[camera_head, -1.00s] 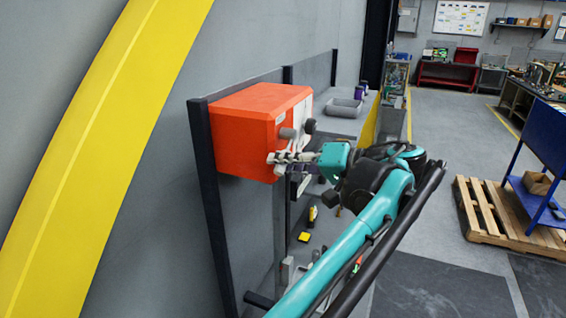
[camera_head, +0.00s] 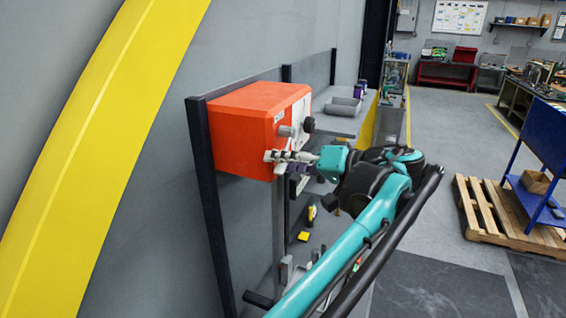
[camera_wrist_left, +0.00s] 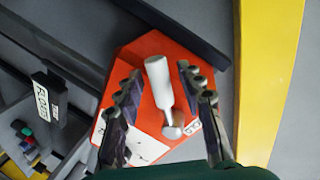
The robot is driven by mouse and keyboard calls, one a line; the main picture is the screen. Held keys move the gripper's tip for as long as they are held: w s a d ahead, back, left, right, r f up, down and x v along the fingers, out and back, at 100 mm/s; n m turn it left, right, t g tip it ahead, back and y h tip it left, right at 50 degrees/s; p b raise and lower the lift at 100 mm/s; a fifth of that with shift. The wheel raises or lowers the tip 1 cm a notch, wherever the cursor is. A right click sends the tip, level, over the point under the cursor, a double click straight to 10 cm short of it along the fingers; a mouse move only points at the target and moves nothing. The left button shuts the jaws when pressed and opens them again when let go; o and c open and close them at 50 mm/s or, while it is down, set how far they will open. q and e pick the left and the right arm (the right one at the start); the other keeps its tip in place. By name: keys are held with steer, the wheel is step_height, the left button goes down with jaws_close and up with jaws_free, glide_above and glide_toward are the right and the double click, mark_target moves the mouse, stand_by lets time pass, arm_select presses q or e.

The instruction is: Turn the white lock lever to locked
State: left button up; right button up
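The orange actuator box (camera_head: 245,125) is fixed to a dark-framed panel on the left. It also fills the middle of the left wrist view (camera_wrist_left: 185,65). In that view the white lock lever (camera_wrist_left: 158,82) has a thick round handle and a thinner stem that runs down to a round pivot (camera_wrist_left: 172,132). My left gripper (camera_head: 272,156) is at the front face of the box. In the left wrist view its fingers (camera_wrist_left: 159,78) are spread, one on each side of the lever, with visible gaps to it. My right gripper is not in view.
A dark round knob (camera_head: 308,124) and a grey cylinder (camera_head: 287,131) stick out of the box face near my left gripper. A wooden pallet (camera_head: 500,215) lies on the floor at right.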

arm_select(q)
steer(key=shift+d, duration=0.1)
steer(key=v, duration=1.1)
steer(key=shift+s+d, duration=0.2)
steer(key=shift+d, duration=0.15)
